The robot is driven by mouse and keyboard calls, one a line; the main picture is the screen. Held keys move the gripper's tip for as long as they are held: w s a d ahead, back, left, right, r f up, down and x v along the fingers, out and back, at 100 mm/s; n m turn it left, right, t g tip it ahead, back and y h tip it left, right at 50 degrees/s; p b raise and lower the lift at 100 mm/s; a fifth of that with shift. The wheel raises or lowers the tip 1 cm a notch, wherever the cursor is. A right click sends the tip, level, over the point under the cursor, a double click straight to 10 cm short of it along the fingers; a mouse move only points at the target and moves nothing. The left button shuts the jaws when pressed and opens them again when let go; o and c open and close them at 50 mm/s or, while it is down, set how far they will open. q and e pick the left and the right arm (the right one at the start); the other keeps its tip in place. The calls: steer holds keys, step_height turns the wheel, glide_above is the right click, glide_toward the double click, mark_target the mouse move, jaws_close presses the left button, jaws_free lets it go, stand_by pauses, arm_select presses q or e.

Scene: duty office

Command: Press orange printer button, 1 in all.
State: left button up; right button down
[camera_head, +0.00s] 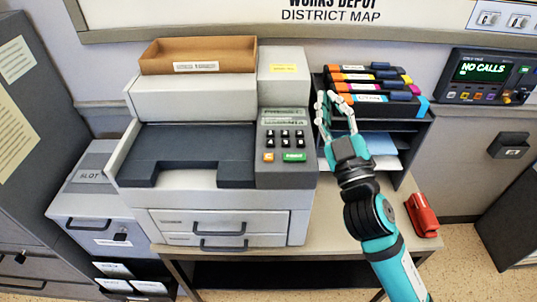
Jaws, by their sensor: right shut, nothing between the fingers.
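The printer (210,190) is a large light-grey machine with a dark top, standing on a table. Its dark control panel (284,175) on the right side carries several black keys. Below the keys sit a small orange button (268,157) on the left and a wider green button (294,157) on the right. My right gripper (334,97) is shut and empty, above and right of the panel, in front of the shelf rack. It looks apart from the orange button. My left gripper is not in view.
A rack (375,125) with several coloured binders stands right of the printer. A red stapler-like object (421,215) lies at the table's right edge. A brown tray (198,56) sits on the printer's back. A "NO CALLS" device (490,77) is on the wall at right.

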steer(key=s+a+r+n+g+y, duration=0.3)
steer(key=a+r+n+g+y, duration=0.2)
steer(key=a+r+n+y, duration=0.65)
steer(key=s+a+f+n+g+y, duration=0.1)
steer(key=s+a+n+g+y, duration=0.15)
steer(key=n+g, duration=0.35)
steer(key=s+a+n+g+y, duration=0.1)
steer(key=a+n+g+y, duration=0.1)
steer(key=n+g+y, duration=0.4)
steer(key=n+g+h, duration=0.1)
steer(key=n+h, duration=0.6)
steer(key=h, duration=1)
glide_above(270, 153)
step_height(270, 153, down, 10)
steer(key=shift+d+f, duration=0.1)
steer(key=shift+f, duration=0.05)
steer(key=shift+s+f, duration=0.1)
step_height(270, 153, down, 8)
steer(key=b, duration=0.5)
steer(key=shift+r, duration=0.25)
steer(key=shift+f+b, duration=0.4)
steer(key=shift+f, duration=0.2)
